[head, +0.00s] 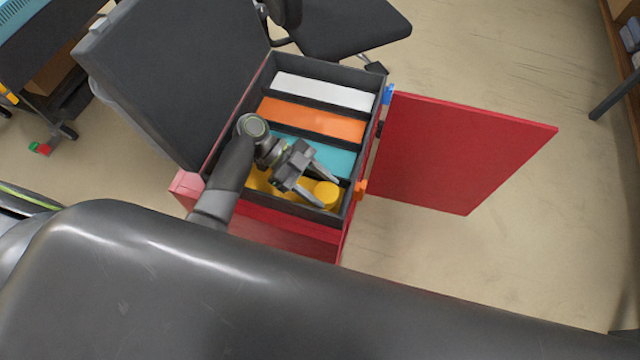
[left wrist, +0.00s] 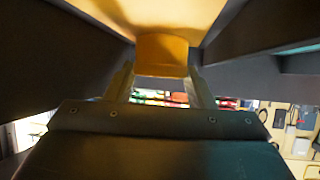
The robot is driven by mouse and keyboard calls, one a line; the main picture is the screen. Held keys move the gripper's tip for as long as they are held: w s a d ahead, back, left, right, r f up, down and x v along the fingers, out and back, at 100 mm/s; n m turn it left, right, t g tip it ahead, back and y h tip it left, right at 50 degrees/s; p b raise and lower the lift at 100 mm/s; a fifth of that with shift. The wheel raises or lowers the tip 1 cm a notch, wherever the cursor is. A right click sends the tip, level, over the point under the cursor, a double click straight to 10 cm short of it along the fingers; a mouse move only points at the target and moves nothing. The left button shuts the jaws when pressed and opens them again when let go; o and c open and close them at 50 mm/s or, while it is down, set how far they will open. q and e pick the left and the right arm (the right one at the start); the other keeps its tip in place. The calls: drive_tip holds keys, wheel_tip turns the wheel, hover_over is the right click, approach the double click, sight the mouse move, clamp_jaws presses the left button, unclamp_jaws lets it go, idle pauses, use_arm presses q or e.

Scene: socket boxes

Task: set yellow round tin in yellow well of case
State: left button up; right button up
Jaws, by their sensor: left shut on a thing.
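The yellow round tin (head: 325,192) is between the fingers of my left gripper (head: 329,193), which is shut on it. The grey case (head: 343,213) is open and has white, orange, teal and yellow wells. The tin is at the right end of the yellow well (head: 258,181), the nearest strip. In the left wrist view the tin (left wrist: 162,55) sits between the fingertips (left wrist: 162,75), with the yellow well floor (left wrist: 160,14) behind it. I cannot tell whether the tin touches the floor. My right gripper is out of view.
The case's raised grey lid (head: 175,75) stands on the left. The case sits on a red cabinet (head: 285,235), with a red panel (head: 460,145) sticking out to the right. A dark chair (head: 340,25) stands behind.

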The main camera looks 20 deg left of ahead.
use_arm(q)
drive_tip(key=o, duration=0.6)
drive_tip(key=shift+f, duration=0.15)
drive_tip(key=shift+o, duration=0.8)
drive_tip(key=shift+r, duration=0.25)
drive_tip(key=b+v, duration=0.1)
drive_tip(key=v, duration=0.5)
drive_tip(key=shift+a+f, duration=0.15)
drive_tip(key=shift+w+a+r+b, duration=0.15)
drive_tip(key=shift+a+r+b, duration=0.15)
drive_tip(key=shift+a+r, duration=0.2)
